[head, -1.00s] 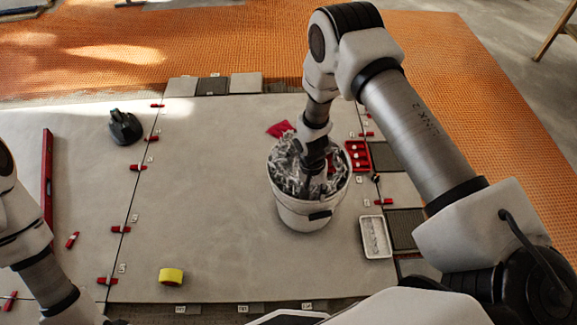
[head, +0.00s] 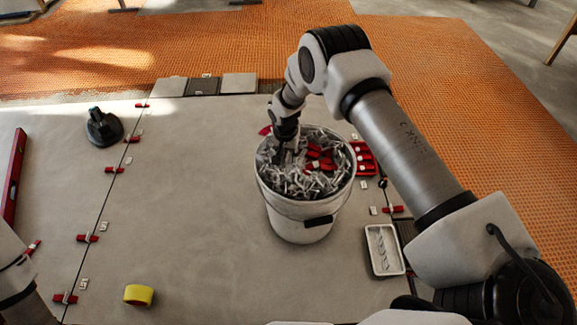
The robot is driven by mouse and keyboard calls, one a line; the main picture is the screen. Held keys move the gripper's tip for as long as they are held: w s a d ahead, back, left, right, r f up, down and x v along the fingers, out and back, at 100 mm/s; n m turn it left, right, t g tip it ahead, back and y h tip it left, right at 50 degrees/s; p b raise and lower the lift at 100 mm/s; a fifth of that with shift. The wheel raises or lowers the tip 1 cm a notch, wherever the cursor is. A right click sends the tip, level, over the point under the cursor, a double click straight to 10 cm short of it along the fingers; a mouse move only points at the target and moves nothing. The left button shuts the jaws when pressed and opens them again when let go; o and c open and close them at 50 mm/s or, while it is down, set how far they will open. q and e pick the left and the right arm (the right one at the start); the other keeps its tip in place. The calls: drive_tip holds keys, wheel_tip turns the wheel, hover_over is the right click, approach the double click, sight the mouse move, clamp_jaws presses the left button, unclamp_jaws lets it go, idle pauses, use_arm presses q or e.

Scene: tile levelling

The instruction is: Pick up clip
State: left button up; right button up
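A white bucket (head: 297,222) stands on the large grey tile, filled with pale grey clips (head: 297,183) and several red wedges (head: 320,158). My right gripper (head: 282,156) points down at the left rear part of the bucket, at the level of the clips. Its fingertips are dark and partly lost among the clips, so I cannot tell whether it is open or holds one. Small white clips also stand along the left tile seam, one of them near the front (head: 84,284). Only part of my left arm shows at the lower left edge; its gripper is out of view.
A red tray of wedges (head: 366,158) and a white tray (head: 384,250) lie right of the bucket. A yellow tape roll (head: 138,295), a black suction cup (head: 103,127) and a red level (head: 14,175) lie to the left. The middle of the tile (head: 190,200) is clear.

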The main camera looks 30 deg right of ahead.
drive_tip(key=shift+w+f, duration=0.1)
drive_tip(key=shift+f, duration=0.6)
drive_tip(key=shift+r, duration=0.1)
clamp_jaws()
